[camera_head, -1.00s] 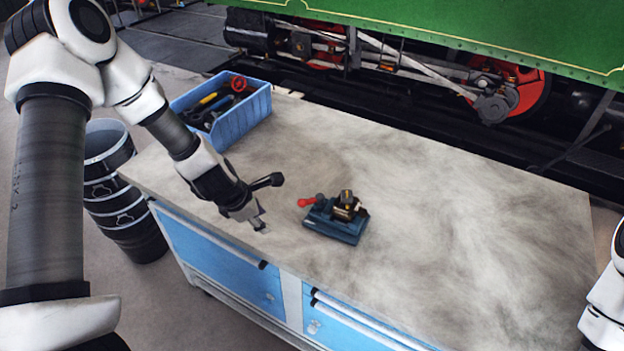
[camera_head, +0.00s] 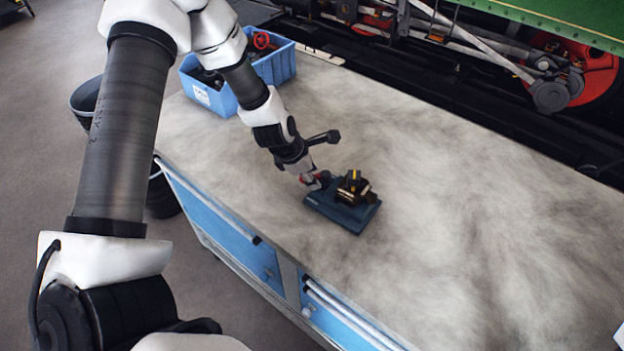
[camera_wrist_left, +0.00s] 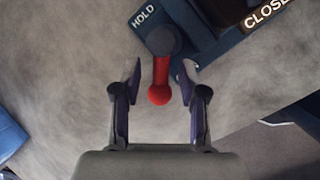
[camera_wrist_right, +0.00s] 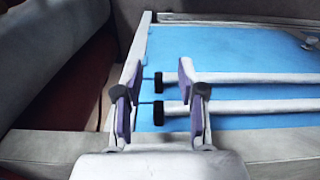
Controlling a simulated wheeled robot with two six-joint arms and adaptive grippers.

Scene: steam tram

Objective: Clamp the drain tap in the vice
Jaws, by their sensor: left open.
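The blue vice (camera_head: 338,212) stands on the bench. A brass-and-black piece (camera_head: 353,186), apparently the drain tap between the jaws, sits on top; I cannot tell whether it is clamped. My left gripper (camera_head: 316,180) is at the vice's left side. In the left wrist view, the vice's red lever (camera_wrist_left: 160,80) lies between the open fingers of my left gripper (camera_wrist_left: 160,80), with a gap on both sides. The vice body (camera_wrist_left: 215,35) there carries the words "HOLD" and "CLOSE", the latter cut off. My right gripper (camera_wrist_right: 160,90) is open and empty, in front of blue drawers.
A blue bin (camera_head: 275,66) with tools and a red handwheel stands at the bench's far left corner. The bench top (camera_head: 450,200) right of the vice is clear. A dark bucket (camera_head: 87,100) stands on the floor at left. Locomotive rods and wheels lie behind the bench.

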